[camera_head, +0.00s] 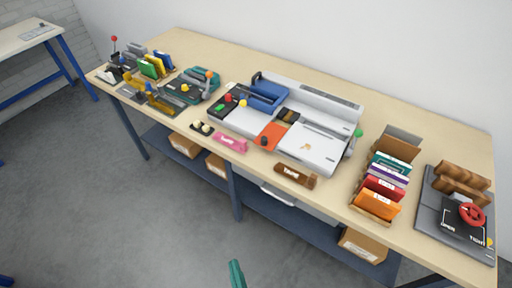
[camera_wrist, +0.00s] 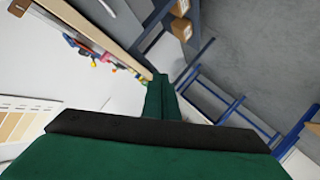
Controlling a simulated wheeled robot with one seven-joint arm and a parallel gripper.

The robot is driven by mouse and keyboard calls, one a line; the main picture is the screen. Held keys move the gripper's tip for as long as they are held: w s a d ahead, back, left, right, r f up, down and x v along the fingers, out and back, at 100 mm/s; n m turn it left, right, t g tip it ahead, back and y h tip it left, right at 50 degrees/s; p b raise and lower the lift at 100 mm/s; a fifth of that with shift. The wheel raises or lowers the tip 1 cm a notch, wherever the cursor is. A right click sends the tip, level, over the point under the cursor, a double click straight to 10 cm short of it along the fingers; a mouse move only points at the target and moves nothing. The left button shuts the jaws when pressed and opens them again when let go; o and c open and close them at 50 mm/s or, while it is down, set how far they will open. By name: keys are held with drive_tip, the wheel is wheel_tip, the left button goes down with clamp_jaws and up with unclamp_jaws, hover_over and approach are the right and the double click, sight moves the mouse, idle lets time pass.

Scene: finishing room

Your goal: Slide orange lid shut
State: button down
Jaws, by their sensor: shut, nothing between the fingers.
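The orange lid (camera_head: 273,131) is a flat panel with a small dark knob (camera_head: 264,141), set in the middle of the light grey machine (camera_head: 315,150) on the workbench. Just behind it is a dark opening with small coloured items (camera_head: 287,117). How far the lid covers the opening is too small to tell. My gripper (camera_head: 236,272) shows as a green tip at the bottom of the head view, in front of the bench and apart from the lid. In the wrist view its green fingers (camera_wrist: 160,96) are together and empty. The lid cannot be made out there.
A pink tape piece (camera_head: 230,142) and a brown tape block (camera_head: 295,176) lie near the bench's front edge. A file rack (camera_head: 372,212) is at right. Floor in front is clear.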

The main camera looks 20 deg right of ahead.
drive_tip(key=w+d+r+n+h, duration=0.1)
drive_tip(key=w+d+r+h, duration=0.2)
drive_tip(key=w, duration=0.8)
drive_tip(key=w+d+r+n+h, duration=0.1)
drive_tip(key=w+d+r+h, duration=0.2)
drive_tip(key=w+d, duration=0.3)
drive_tip(key=w+d+r+n+h, duration=0.2)
drive_tip(key=w+d+r+h, duration=0.2)
drive_tip(key=w, duration=1.1)
drive_tip(key=shift+w+d+r, duration=0.35)
drive_tip(key=shift+r, duration=0.05)
drive_tip(key=shift+w+d, duration=0.25)
drive_tip(key=shift+d, duration=0.9)
drive_tip(key=shift+w+d, duration=0.15)
drive_tip(key=shift+d, duration=0.65)
